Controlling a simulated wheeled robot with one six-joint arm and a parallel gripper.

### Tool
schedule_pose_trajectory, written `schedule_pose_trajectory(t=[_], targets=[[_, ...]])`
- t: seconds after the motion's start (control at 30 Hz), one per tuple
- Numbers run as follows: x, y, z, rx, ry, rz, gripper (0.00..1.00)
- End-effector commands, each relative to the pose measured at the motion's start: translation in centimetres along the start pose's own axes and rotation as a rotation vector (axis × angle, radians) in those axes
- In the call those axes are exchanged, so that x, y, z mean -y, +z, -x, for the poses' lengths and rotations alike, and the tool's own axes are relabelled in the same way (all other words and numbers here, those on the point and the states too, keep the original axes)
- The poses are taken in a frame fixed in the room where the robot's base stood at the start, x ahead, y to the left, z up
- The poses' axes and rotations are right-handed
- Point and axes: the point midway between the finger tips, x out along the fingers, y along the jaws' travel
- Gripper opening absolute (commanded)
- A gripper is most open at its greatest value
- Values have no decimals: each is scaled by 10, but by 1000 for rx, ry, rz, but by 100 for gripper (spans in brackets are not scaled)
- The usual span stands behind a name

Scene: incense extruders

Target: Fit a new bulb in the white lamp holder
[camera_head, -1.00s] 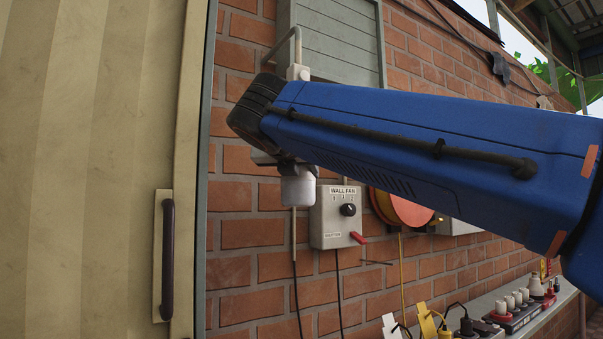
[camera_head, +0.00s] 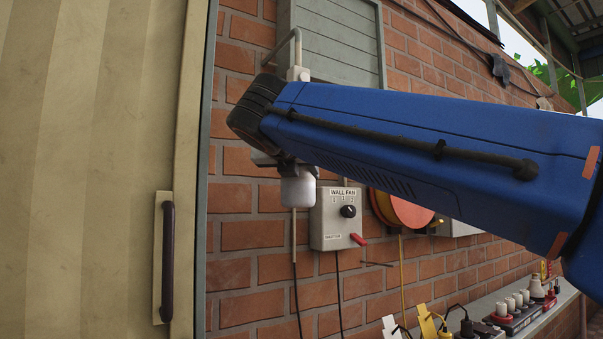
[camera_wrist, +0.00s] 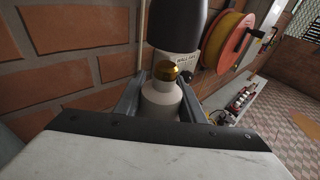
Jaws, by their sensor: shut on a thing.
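A white bulb (camera_wrist: 162,98) with a brass cap (camera_wrist: 166,70) is upright between the two fingers of my gripper (camera_wrist: 165,104) in the wrist view, cap upward. Its white lower part shows in the head view (camera_head: 298,190), below my arm. My gripper (camera_head: 288,168) is shut on it. The white lamp holder (camera_head: 298,73) hangs from a bent grey pipe at the wall cabinet, above my arm, which hides its lower part. A dark rounded shape (camera_wrist: 181,25) stands above the cap in the wrist view; I cannot tell whether it is the holder's shaded side.
The wall fan switch box (camera_head: 338,218) is on the brick wall just right of the bulb. An orange reel (camera_head: 405,208) is farther right. A shelf (camera_head: 535,322) below carries plugs and several white bulb-like pieces. A cream door with a dark handle (camera_head: 167,262) stands left.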

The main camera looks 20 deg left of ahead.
Motion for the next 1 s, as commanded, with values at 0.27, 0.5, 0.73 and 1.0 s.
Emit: schedule_pose_trajectory(t=[0.27, 0.5, 0.73, 1.0], targets=[[0, 4, 1, 0, 0, 0, 14], [0, 7, 1, 1, 0, 0, 14], [0, 9, 2, 0, 0, 0, 14], [0, 12, 2, 0, 0, 0, 14]])
